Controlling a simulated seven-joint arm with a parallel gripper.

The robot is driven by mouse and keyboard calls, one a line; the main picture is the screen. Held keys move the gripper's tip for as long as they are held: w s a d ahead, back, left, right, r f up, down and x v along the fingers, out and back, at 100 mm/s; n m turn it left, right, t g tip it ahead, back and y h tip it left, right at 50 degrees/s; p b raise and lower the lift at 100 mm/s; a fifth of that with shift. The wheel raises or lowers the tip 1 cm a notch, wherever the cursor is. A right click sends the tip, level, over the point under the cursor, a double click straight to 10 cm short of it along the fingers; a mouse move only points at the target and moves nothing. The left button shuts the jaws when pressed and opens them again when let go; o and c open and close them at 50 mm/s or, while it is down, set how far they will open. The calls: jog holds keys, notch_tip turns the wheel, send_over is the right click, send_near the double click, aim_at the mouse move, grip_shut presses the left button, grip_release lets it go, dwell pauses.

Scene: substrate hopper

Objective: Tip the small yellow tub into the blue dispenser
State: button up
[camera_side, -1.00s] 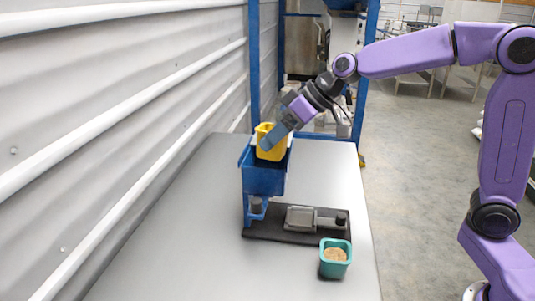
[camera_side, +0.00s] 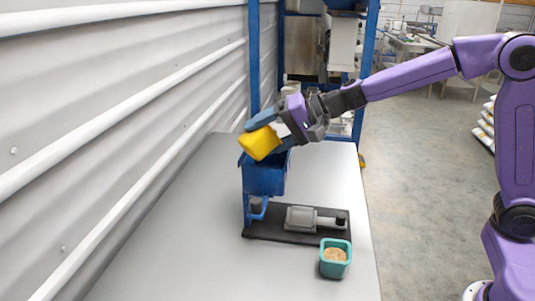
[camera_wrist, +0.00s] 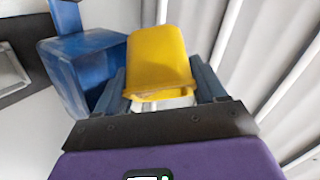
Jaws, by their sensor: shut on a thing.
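The small yellow tub (camera_side: 260,142) is tilted steeply above the top of the blue dispenser (camera_side: 264,178). My gripper (camera_side: 279,131) is shut on the tub and holds it from the right side. In the wrist view the yellow tub (camera_wrist: 158,58) sits between the two fingers of my gripper (camera_wrist: 162,84), with the blue dispenser (camera_wrist: 88,66) beside it on the left. The inside of the tub and the dispenser's opening are hidden, so I cannot tell whether anything is pouring out.
A teal tub (camera_side: 335,258) with tan grains stands at the table's front right. A dark base (camera_side: 275,228) with a grey device (camera_side: 301,217) lies in front of the dispenser. The ribbed wall (camera_side: 120,110) is close on the left. The grey table (camera_side: 165,250) is clear at front left.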

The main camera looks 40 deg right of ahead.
jog(key=m, duration=0.2)
jog(key=shift+w+f+m+y, duration=0.2)
jog(key=shift+m+y, duration=0.1)
jog(key=shift+y, duration=0.1)
jog(key=m, duration=0.2)
jog(key=m+t, duration=0.1)
jog(key=shift+w+d+f+y, duration=0.25)
jog(key=shift+y, duration=0.05)
jog(key=m, duration=0.2)
jog(key=shift+w+d+f+m+t+y, duration=0.15)
jog(key=shift+w+d+m+t+y, duration=0.15)
jog(key=shift+m, duration=0.1)
jog(key=m, duration=0.3)
jog(key=shift+w+d+r+m+t+y, duration=0.2)
jog(key=shift+d+m+t+y, duration=0.1)
jog(key=shift+d+y, duration=0.1)
jog(key=shift+a, duration=0.1)
